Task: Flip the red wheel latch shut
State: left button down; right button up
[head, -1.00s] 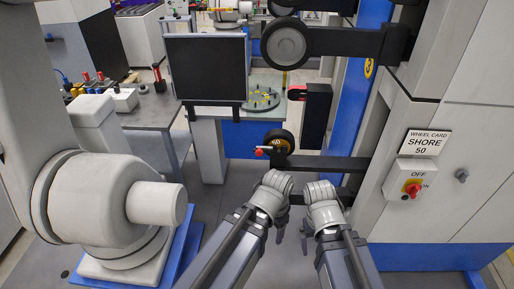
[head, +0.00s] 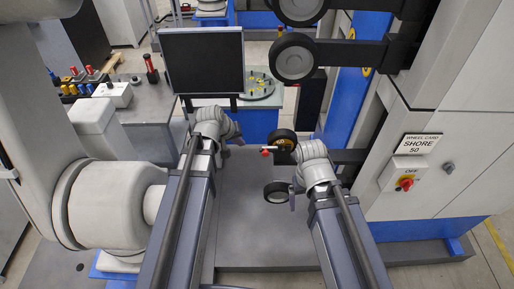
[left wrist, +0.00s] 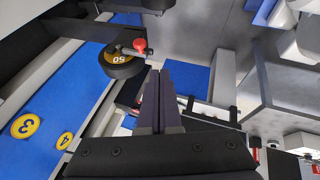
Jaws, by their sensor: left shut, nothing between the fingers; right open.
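The red latch knob (head: 265,152) sits on a short pale lever at the hub of a black wheel (head: 284,138) in the head view. In the left wrist view the red knob (left wrist: 140,45) stands beside the yellow hub marked 50 of the same wheel (left wrist: 122,67). My left gripper (head: 235,137) is left of the knob and apart from it. Its fingers (left wrist: 157,98) are together and empty in the left wrist view. My right gripper (head: 293,196) is below and right of the knob, beside a lower wheel; its finger gap is hard to see.
A black monitor (head: 203,60) stands behind my left gripper. A white cabinet with a red switch (head: 406,184) is at the right. The floor between my arms is clear.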

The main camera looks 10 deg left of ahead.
pick_arm(q)
jog(key=b, duration=1.1)
send_near(271, 151)
jog(key=shift+a+f, duration=1.2)
jog(key=shift+f, duration=1)
jog(key=shift+s, duration=0.25)
jog(key=shift+d, duration=0.1)
jog(key=d, duration=0.2)
jog(key=w+d, duration=0.1)
jog(key=d, duration=0.2)
jog(key=shift+a, duration=0.1)
jog(key=shift+r+p, duration=0.1)
jog(key=shift+p, duration=0.2)
